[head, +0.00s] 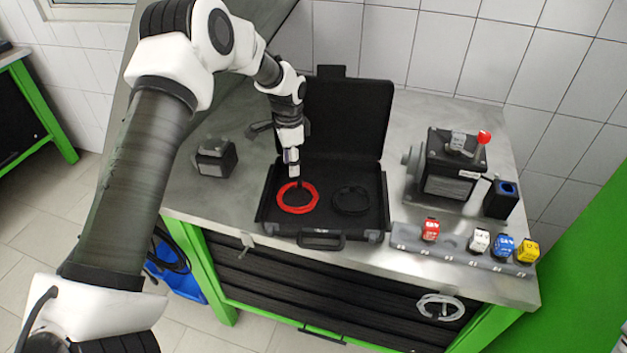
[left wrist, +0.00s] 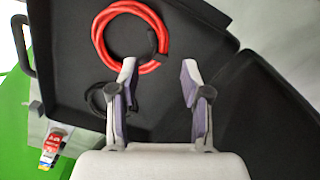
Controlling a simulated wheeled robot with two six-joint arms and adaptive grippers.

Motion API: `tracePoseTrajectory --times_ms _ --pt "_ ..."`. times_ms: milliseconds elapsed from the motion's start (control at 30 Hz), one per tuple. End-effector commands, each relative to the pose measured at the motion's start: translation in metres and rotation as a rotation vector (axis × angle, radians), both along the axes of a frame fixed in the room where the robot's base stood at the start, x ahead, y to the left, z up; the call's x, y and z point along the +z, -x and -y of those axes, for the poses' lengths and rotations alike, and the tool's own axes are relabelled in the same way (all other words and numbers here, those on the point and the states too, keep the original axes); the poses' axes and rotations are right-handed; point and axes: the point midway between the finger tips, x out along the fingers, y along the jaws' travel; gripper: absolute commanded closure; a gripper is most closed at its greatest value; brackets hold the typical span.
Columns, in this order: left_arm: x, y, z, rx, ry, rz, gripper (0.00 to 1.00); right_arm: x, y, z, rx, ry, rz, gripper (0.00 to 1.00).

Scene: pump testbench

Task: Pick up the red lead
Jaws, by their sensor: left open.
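The red lead (head: 297,209) is a coiled ring lying on the left side of the open black case (head: 275,229) in the head view. In the left wrist view the red lead (left wrist: 97,37) shows at the top, in front of the fingertips. My left gripper (head: 295,176) is above the case, over the back part of the red coil. In the left wrist view my left gripper (left wrist: 159,75) is open with nothing between its fingers. One fingertip overlaps the coil's edge in that view; I cannot tell whether they touch. My right gripper is not in view.
A black coiled lead (head: 350,212) lies right of the red one. The raised lid (head: 350,115) stands behind. A pump unit (head: 452,165) and a rail (head: 410,238) with several coloured blocks are at the right. A dark block (head: 214,158) stands left of the case.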

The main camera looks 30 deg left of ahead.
Motion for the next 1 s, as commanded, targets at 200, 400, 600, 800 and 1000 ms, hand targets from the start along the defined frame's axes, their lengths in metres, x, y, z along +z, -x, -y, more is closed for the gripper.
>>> tracePoseTrajectory --times_ms 200,400,600,800,1000 --pt "-0.021 0.0 0.0 0.0 0.0 -0.003 0.52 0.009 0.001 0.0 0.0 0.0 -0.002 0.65" --pt "-0.048 -0.007 0.0 0.0 -0.002 -0.004 0.52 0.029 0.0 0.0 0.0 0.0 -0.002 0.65" --pt "-0.077 -0.008 0.0 0.0 0.0 -0.001 0.52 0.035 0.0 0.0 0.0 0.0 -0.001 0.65" --pt "-0.078 -0.008 0.0 0.0 0.0 0.0 0.56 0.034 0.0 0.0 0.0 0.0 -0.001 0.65" --pt "-0.078 -0.008 0.0 0.0 0.0 0.0 1.0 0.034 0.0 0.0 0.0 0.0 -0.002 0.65"
